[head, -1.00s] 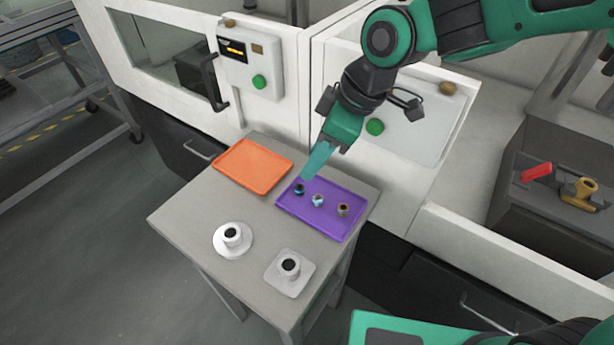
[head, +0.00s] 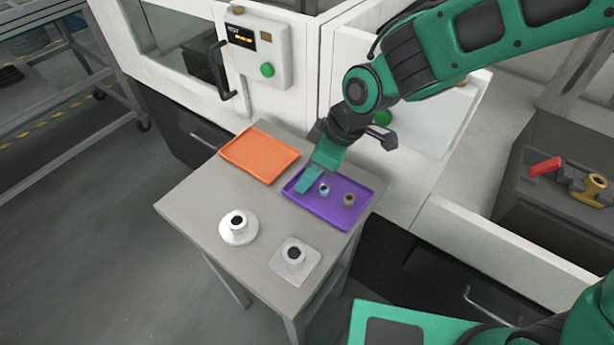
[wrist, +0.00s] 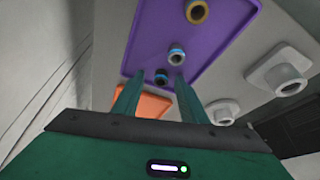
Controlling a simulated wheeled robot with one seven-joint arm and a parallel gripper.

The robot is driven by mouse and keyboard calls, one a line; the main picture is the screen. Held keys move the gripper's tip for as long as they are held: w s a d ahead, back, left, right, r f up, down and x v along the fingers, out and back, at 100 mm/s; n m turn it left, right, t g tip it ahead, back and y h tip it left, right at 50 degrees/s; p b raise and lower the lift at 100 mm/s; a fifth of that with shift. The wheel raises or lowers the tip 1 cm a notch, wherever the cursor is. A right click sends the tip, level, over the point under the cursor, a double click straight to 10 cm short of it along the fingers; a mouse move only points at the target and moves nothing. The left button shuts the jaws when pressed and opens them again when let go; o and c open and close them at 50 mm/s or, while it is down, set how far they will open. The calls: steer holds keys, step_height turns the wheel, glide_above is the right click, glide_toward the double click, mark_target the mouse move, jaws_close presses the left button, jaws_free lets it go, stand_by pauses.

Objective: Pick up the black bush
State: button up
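The black bush (wrist: 161,77) stands on the purple tray (wrist: 222,50) in the wrist view, at the end of the row nearest the orange tray. In the head view, my gripper hides it. My gripper (head: 307,182) is over the left part of the purple tray (head: 322,216), pointing down. In the wrist view, the fingers of my gripper (wrist: 158,76) are apart, with the black bush showing between their tips. I see no contact, and cannot tell how far the tips are above the bush.
A light blue bush (head: 323,190) and a brass-coloured bush (head: 348,199) stand on the same tray, the blue one close to my fingers. The orange tray (head: 260,155) looks empty. Round (head: 238,229) and square (head: 294,256) white flanged pieces stand at the table's front.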

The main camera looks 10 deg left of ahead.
jaws_close()
